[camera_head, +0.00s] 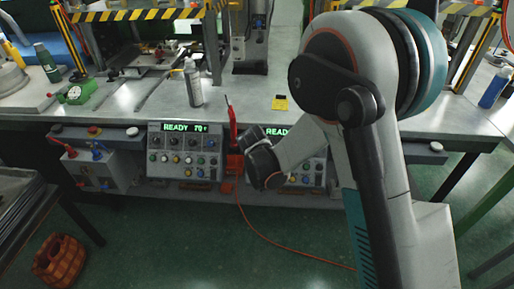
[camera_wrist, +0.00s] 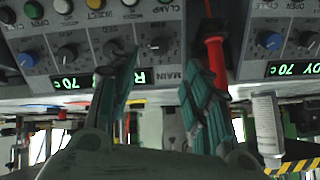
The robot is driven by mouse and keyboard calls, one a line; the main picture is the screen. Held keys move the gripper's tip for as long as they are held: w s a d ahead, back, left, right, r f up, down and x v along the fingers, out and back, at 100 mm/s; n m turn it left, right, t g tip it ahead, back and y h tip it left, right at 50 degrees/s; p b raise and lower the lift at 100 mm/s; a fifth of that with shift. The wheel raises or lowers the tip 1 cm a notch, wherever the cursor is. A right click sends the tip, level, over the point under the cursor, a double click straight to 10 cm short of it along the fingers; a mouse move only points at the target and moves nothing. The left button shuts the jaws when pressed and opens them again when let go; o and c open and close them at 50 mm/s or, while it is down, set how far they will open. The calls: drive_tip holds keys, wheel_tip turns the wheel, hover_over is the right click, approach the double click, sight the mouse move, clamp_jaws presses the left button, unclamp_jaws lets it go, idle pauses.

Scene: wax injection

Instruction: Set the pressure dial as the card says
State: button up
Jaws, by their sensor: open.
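My gripper is open and empty in the wrist view (camera_wrist: 158,92), its two teal fingers apart in front of a grey control panel (camera_wrist: 90,32) that appears upside down. A dark knob (camera_wrist: 158,45) shows between the fingertips; another dark knob (camera_wrist: 113,48) is close to the left finger. I cannot tell which is the pressure dial or read its setting. In the head view my dark gripper (camera_head: 262,160) covers part of the right-hand panel (camera_head: 306,172). A yellow card (camera_head: 281,103) lies on the bench above that panel; its writing is too small to read.
A second panel (camera_head: 183,158) reading READY 70 is to the left. A red tool (camera_head: 232,127) with an orange hose stands between the panels. A spray can (camera_head: 193,84) stands on the bench (camera_head: 245,105). A brown basket (camera_head: 60,261) is on the floor.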

drive_tip(key=b+x, duration=0.3)
drive_tip(key=x, duration=0.7)
drive_tip(key=shift+w+f, duration=0.15)
drive_tip(key=shift+f, duration=0.05)
drive_tip(key=shift+c, duration=0.5)
drive_tip(key=c, duration=1)
